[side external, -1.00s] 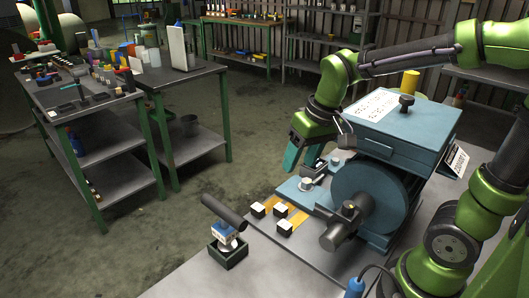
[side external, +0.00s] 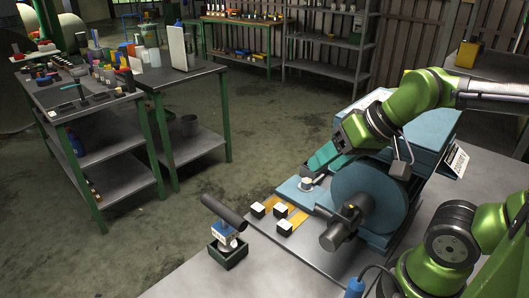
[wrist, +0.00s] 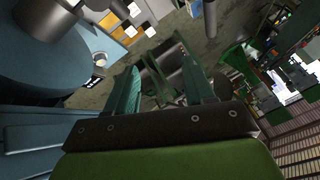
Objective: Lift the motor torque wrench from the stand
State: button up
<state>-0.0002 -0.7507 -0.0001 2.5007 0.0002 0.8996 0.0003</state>
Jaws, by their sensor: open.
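The motor torque wrench (side external: 225,222), with a thick dark cylinder on top and a blue and white body below, sits tilted in a small dark green stand (side external: 229,258) on the table's left front part. My gripper (side external: 318,160), with teal fingers, is tilted to point down and left in the side view. It is beside the blue machine, up and right of the wrench and well apart from it. In the wrist view my gripper (wrist: 160,80) shows two spread fingers with nothing held between them. I cannot identify the wrench for sure in the wrist view.
The blue machine with its large round drum (side external: 368,195) stands close to my gripper. Black and white cubes (side external: 281,211) sit on a yellow strip between the gripper and the wrench. The table's left edge is near the stand. A cluttered workbench (side external: 92,98) stands farther left.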

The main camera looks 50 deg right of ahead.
jog(key=o, duration=0.5)
jog(key=n+g+h, duration=0.2)
jog(key=g, duration=0.5)
send_over(225, 225)
jog(key=f, duration=1.1)
jog(key=shift+w+d, duration=0.3)
jog(key=shift+d, duration=0.1)
jog(key=shift+w+a+f, duration=0.1)
jog(key=shift+a+f, duration=0.05)
jog(key=shift+f, duration=2.8)
